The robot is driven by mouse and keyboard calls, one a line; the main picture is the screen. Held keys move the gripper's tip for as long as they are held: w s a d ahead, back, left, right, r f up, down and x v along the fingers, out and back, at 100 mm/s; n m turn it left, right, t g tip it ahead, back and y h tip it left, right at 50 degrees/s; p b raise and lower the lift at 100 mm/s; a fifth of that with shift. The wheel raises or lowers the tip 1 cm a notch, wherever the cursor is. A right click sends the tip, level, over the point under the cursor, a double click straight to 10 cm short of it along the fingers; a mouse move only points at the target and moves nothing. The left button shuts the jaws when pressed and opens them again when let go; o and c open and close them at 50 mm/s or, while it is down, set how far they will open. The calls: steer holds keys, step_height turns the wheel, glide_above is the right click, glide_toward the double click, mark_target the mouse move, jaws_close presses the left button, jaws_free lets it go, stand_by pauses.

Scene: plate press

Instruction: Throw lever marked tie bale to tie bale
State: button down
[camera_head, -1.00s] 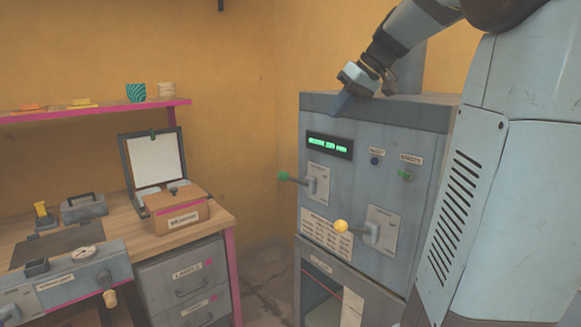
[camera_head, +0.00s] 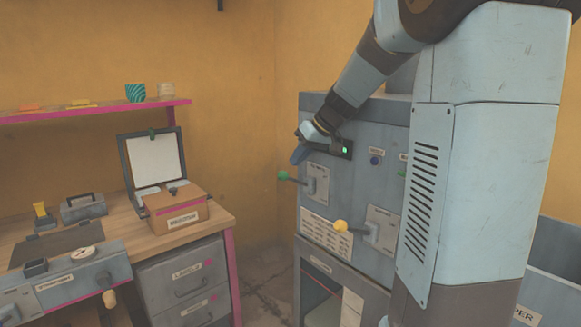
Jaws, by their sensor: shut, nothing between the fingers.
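The grey press cabinet (camera_head: 340,215) has two levers on its front. The upper lever has a green knob (camera_head: 283,175) that sticks out to the left from its plate. The lower lever has a yellow knob (camera_head: 340,226) and sticks out toward the left from its plate. The plate labels are too small to read, so I cannot tell which lever is marked tie bale. My gripper (camera_head: 298,155) is shut and empty.
A wooden workbench (camera_head: 110,228) with a brown box (camera_head: 178,212) and a lidded frame stands at the left. A pink-edged shelf (camera_head: 95,110) hangs above. A grey bin (camera_head: 555,265) stands at the right. Bare floor shows between bench and cabinet.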

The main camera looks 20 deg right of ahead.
mark_target(295, 180)
steer(key=shift+x, duration=1.85)
